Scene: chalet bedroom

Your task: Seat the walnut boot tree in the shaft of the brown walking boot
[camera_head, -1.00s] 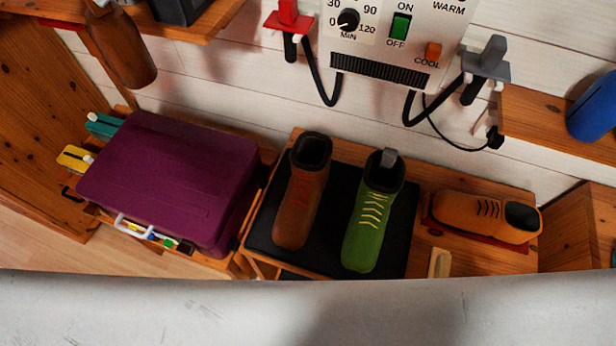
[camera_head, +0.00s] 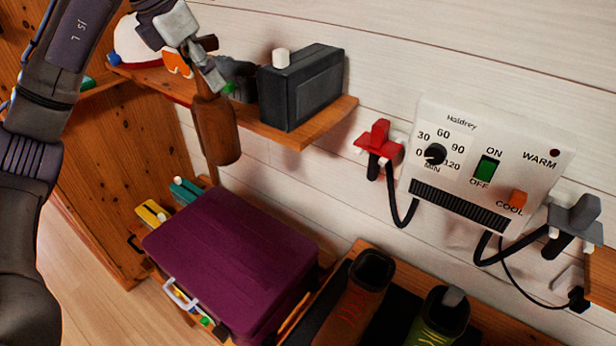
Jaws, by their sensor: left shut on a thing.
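The walnut boot tree (camera_head: 217,130) is a brown, rounded, block-like piece hanging roughly upright. My left gripper (camera_head: 208,78) is shut on its upper part, in front of the wall shelf. The brown walking boot (camera_head: 352,308) stands at the bottom of the view, right of the purple case. Its dark shaft opening faces up and looks empty; its toe is cut off by the frame edge. The boot tree is up and to the left of the boot, well apart from it. My right gripper is not in view.
A green boot (camera_head: 437,325) with a grey piece in its shaft stands beside the brown boot. The purple case (camera_head: 233,262) lies below the boot tree. The shelf (camera_head: 312,121) carries a dark box (camera_head: 301,87). A white dryer panel (camera_head: 485,165) hangs above the boots.

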